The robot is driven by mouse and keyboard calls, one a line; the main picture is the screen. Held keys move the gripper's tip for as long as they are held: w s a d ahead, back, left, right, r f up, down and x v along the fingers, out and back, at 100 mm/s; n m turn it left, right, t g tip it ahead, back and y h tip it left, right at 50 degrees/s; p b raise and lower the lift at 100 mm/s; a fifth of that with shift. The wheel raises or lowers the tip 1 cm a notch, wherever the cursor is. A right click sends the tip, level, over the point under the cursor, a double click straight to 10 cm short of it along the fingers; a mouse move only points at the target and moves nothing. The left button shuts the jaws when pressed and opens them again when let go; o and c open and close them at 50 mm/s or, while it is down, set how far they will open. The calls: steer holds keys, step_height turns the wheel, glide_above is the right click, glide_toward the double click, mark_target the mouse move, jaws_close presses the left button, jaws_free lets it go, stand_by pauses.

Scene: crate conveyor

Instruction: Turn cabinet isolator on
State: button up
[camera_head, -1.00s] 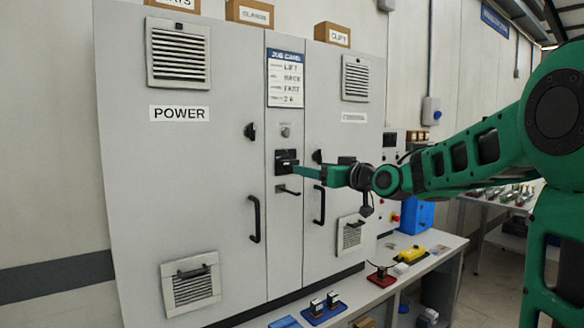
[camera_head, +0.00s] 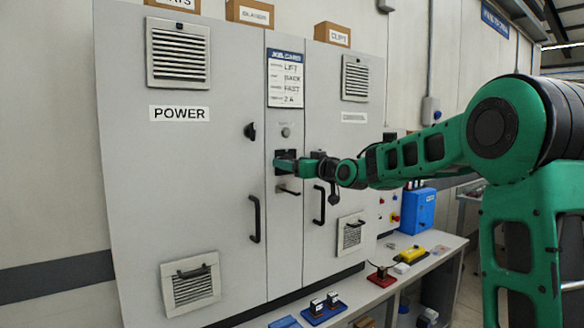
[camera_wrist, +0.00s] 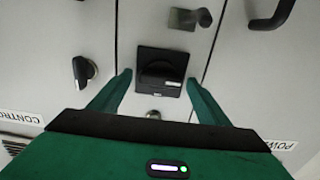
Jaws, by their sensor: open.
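The cabinet isolator is a black square rotary switch (camera_wrist: 158,72) on the narrow middle panel of the grey cabinet (camera_head: 185,150). In the wrist view its dark handle lies across the plate, with a small white label beside it. In the head view the isolator (camera_head: 286,153) is partly hidden by my fingers. My gripper (camera_wrist: 158,84) is open, with one green finger on each side of the isolator. It also shows in the head view (camera_head: 284,165), reaching in from the right. I cannot tell whether the fingers touch the isolator.
A small latch handle (camera_head: 288,190) sits just below the isolator and a round lock (camera_head: 285,132) just above. Black door knobs and door handles (camera_head: 254,219) flank the panel. A bench (camera_head: 400,288) with small parts stands at lower right.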

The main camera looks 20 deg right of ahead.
steer(key=c, duration=1.1)
steer(key=shift+o, duration=0.2)
steer(key=shift+w+d+f+m, duration=0.1)
steer(key=shift+d+f+m, duration=0.05)
steer(key=shift+m, duration=2.8)
steer(key=shift+s+d+f+m, duration=0.1)
steer(key=shift+m, duration=2.8)
steer(key=shift+w+d+f+m, duration=0.1)
steer(key=shift+d+f+m, duration=0.05)
steer(key=shift+m, duration=2.8)
